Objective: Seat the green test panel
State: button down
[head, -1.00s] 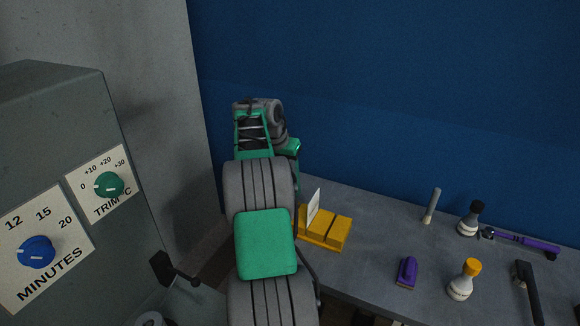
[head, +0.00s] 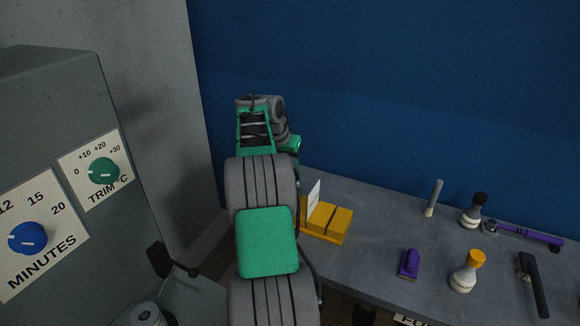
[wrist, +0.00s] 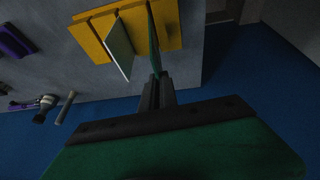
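The thin green panel (wrist: 154,40) shows nearly edge-on in the wrist view, with my gripper (wrist: 155,80) shut on its near end. Its far end overlaps the yellow slotted block (wrist: 171,30); I cannot tell whether it sits in a slot or is just above it. A white panel (wrist: 120,48) stands in the block beside it, to the left. In the head view the yellow block (head: 331,220) and white panel (head: 314,194) show just right of my arm. My arm hides the green panel and my fingers there.
The grey bench (head: 375,215) also holds a purple-handled brush (head: 409,264), a grey rod (head: 433,198), a black-capped bottle (head: 473,212), a yellow-capped bottle (head: 466,272), a purple tool (head: 525,236) and a black-handled tool (head: 533,283). A grey cabinet with dials (head: 60,120) stands left. A blue wall (head: 400,90) is behind.

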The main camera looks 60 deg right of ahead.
jog(key=shift+s+d+t+b, duration=0.1)
jog(key=shift+s+t+b, duration=0.4)
jog(key=shift+b, duration=1.8)
jog(key=shift+s+b, duration=0.15)
jog(key=shift+b, duration=0.2)
jog(key=shift+f+b, duration=0.8)
jog(key=shift+f, duration=0.5)
jog(key=shift+f+b, duration=1.25)
jog(key=shift+f, duration=0.9)
jog(key=c, duration=1.6)
grip_release()
jog(key=shift+o, duration=0.2)
